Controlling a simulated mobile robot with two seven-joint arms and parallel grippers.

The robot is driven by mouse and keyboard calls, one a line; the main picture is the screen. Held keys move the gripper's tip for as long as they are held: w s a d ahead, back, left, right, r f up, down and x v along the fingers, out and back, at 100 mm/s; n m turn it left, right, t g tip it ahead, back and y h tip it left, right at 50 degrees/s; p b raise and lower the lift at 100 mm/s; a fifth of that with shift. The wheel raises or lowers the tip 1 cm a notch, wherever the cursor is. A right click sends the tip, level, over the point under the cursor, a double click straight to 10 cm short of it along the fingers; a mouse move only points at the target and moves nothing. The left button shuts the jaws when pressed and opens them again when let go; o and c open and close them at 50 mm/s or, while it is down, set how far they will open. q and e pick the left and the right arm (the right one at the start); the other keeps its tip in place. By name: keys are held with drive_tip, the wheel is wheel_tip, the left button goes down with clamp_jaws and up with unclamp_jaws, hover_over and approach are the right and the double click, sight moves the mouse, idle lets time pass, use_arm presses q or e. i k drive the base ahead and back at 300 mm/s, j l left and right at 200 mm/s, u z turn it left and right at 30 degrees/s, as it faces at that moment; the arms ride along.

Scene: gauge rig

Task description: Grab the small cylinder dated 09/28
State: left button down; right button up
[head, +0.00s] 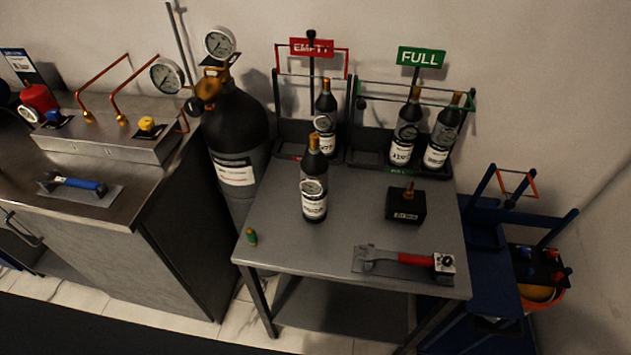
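Several small dark cylinders with brass-coloured tops and white labels are in view. One small cylinder (314,187) stands upright on the grey table (275,243), outside the racks. One small cylinder (325,118) stands in the rack under the red EMPTY sign (311,47). Two stand in the rack under the green FULL sign (421,57): a left one (405,135) and a right one (441,138). The label print is too small to read, so I cannot tell which one is dated 09/28. Neither of my grippers is in view.
A black box (405,205), a red-handled tool (415,260) and a small green-and-orange piece (251,237) are on the table. A large dark cylinder (240,130) with gauges stands left of it, beside a metal counter (150,200). A blue cart (485,270) stands right.

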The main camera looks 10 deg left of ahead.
sight(314, 164)
drive_tip(key=j+z, duration=0.1)
drive_tip(key=z, duration=0.45)
drive_tip(key=j+z, duration=0.4)
drive_tip(key=k+j+z, duration=0.15)
drive_tip(key=j+z, duration=0.25)
drive_tip(key=k+j+z, duration=0.1)
drive_tip(key=j, duration=0.3)
drive_tip(key=k+j, duration=0.35)
drive_tip(key=k+j+z, duration=0.15)
drive_tip(key=j, duration=0.35)
drive_tip(key=k, duration=0.1)
